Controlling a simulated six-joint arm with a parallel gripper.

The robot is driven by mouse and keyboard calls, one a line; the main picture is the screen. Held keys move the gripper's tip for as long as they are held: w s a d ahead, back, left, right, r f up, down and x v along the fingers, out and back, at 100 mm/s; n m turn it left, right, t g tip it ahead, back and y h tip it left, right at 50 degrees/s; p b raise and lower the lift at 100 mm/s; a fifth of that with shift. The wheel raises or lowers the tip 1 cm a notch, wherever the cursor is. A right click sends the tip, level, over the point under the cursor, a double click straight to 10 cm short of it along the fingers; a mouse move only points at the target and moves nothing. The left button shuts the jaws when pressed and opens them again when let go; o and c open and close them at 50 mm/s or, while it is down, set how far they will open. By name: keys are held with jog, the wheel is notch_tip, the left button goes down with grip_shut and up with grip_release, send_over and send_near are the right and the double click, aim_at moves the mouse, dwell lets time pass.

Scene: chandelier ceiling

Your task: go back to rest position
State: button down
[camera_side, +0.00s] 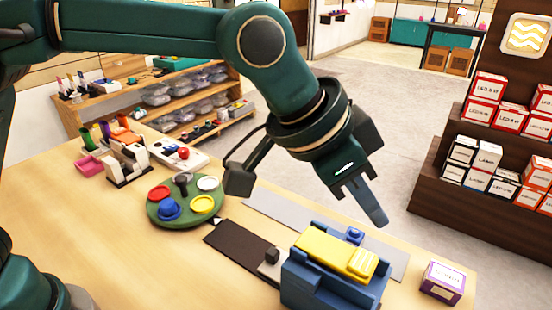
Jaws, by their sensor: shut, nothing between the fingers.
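My gripper (376,214) hangs from my green arm, above and behind the blue block-shaped fixture in the picture. Its fingers are together, point down and to the right, and hold nothing. The blue fixture (318,286) stands at the table's front right with a yellow piece (333,251) lying across its top. A small blue knob (354,235) shows behind the yellow piece. My gripper appears apart from all of these.
A round green tray (184,222) with coloured discs and a blue dome sits mid-table, left of a dark mat (240,247). A purple-and-white box (443,283) stands at the right. Holders (127,160) crowd the back left. The left front of the table is bare.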

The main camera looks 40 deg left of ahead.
jog(key=s+a+r+n+t+y, duration=0.1)
jog(key=a+r+n, duration=0.25)
jog(key=a, duration=0.55)
jog(key=s+a+r+n+t+y, duration=0.15)
jog(key=a+r, duration=0.25)
jog(key=a, duration=0.6)
jog(key=s+a+f+n+g+y, duration=0.1)
jog(key=s+a+f+n, duration=0.1)
jog(key=s+a+f, duration=0.2)
jog(key=s+a+f+n+g+y, duration=0.1)
jog(key=s+a+f+n, duration=0.1)
jog(key=s+a+f, duration=0.2)
jog(key=s+f, duration=0.2)
jog(key=s, duration=0.2)
jog(key=shift+s+f, duration=0.35)
jog(key=shift+s, duration=0.05)
jog(key=shift+y, duration=0.25)
